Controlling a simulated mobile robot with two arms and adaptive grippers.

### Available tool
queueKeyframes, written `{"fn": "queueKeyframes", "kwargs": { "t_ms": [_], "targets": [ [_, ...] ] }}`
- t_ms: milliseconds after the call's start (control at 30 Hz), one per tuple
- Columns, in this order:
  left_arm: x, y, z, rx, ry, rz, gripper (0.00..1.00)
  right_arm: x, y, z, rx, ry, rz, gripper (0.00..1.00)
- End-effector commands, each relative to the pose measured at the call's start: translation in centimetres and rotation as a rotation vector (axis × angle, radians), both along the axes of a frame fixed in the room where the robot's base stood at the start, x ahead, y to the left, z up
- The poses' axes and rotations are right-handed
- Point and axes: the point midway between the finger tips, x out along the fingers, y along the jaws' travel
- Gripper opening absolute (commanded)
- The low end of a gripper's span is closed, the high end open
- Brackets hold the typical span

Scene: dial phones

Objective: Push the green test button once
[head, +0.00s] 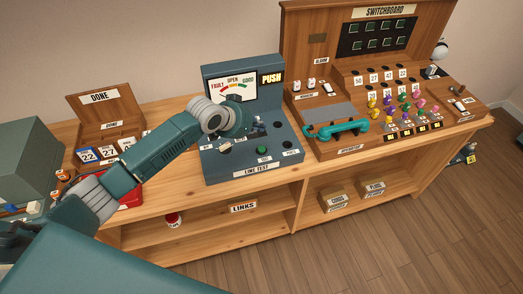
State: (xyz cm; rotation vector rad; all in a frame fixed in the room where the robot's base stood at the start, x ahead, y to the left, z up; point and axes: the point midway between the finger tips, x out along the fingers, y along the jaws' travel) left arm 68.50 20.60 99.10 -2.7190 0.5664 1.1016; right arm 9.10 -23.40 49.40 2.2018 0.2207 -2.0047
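The green test button (263,150) sits on the sloped front of the teal line test box (229,169), between dark parts with small labels. The box's upright panel has a meter (232,86) marked FAULT, OPEN and GOOD, and a PUSH sign (271,78) in yellow letters. My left gripper (257,126) is over the box, behind and above the green button and apart from it in the picture. Its fingers are small and dark here, so I cannot tell whether they are open or shut. My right gripper is not in view.
The switchboard (385,45) stands to the right, with a teal handset (336,130) and several coloured plugs in front. A wooden DONE rack (98,98) with number tags is at the left. Below the wooden bench top are shelves with a LINKS label (243,207) and small boxes.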

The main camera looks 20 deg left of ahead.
Motion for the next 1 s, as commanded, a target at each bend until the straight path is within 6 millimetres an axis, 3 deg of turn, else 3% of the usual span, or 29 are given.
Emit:
{"fn": "queueKeyframes", "kwargs": {
  "t_ms": [33,367,600,1000],
  "targets": [
    [0.0,0.0,-1.2,0.0,0.001,0.0,0.0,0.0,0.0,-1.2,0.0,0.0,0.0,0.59],
    [0.0,0.0,-5.7,0.001,0.0,-0.001,0.0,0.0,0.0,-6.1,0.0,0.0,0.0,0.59],
    [0.0,0.0,-7.3,-0.001,0.0,0.001,0.0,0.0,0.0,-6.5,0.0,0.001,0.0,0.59],
    [0.0,0.0,-7.4,0.0,0.0,0.0,0.0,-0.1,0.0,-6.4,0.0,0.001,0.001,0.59]
  ]
}}
